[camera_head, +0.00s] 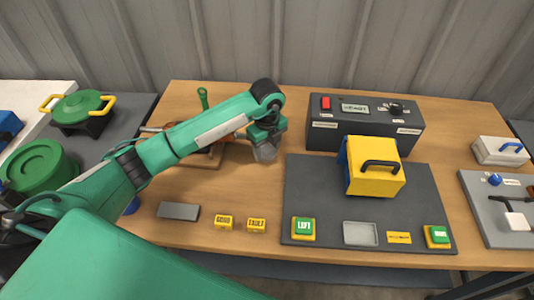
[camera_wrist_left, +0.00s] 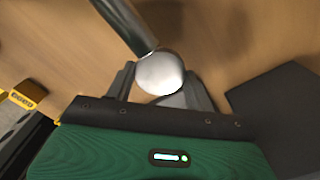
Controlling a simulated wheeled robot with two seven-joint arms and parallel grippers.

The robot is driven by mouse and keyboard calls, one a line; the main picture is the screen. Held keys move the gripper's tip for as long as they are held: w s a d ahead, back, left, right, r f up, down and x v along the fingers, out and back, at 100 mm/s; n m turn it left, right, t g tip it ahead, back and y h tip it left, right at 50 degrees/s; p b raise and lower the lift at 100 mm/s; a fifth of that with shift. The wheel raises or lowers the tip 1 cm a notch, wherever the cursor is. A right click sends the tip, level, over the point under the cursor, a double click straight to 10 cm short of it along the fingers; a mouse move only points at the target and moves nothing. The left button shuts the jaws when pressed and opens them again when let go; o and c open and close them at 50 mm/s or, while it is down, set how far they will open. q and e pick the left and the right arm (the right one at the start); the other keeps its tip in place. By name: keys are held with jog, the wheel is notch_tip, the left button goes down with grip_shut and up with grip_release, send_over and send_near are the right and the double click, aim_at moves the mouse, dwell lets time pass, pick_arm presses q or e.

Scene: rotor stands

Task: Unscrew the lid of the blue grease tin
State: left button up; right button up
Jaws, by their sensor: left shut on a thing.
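My left gripper (camera_head: 265,152) is over the middle of the wooden table, left of the dark grey mat. In the left wrist view, its fingers (camera_wrist_left: 162,88) are shut on a pale silver round thing (camera_wrist_left: 160,72). A shiny metal bar (camera_wrist_left: 125,25) reaches up to it; I cannot tell whether the two are one piece. I cannot tell whether the round thing is the lid. A blue thing (camera_head: 132,205) shows partly below my left arm in the head view; it may be the grease tin, but the arm hides most of it. My right gripper is not in view.
A wooden table (camera_head: 240,215) carries a grey mat (camera_head: 300,190) with a yellow box (camera_head: 376,172). A control box (camera_head: 365,122) stands behind. Two yellow labelled blocks, GOOD (camera_head: 224,223) and FAULT (camera_head: 256,225), sit near the front. A green lidded pot (camera_head: 77,108) stands left.

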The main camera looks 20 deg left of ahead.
aim_at(267, 152)
pick_arm(q)
notch_tip(267, 152, down, 3)
jog(key=shift+s+r, duration=0.1)
jog(key=shift+f, duration=0.45)
jog(key=o, duration=0.9)
jog(key=shift+o, duration=0.9)
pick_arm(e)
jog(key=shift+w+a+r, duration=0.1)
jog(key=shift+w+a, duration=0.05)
pick_arm(q)
jog(key=shift+r, duration=0.15)
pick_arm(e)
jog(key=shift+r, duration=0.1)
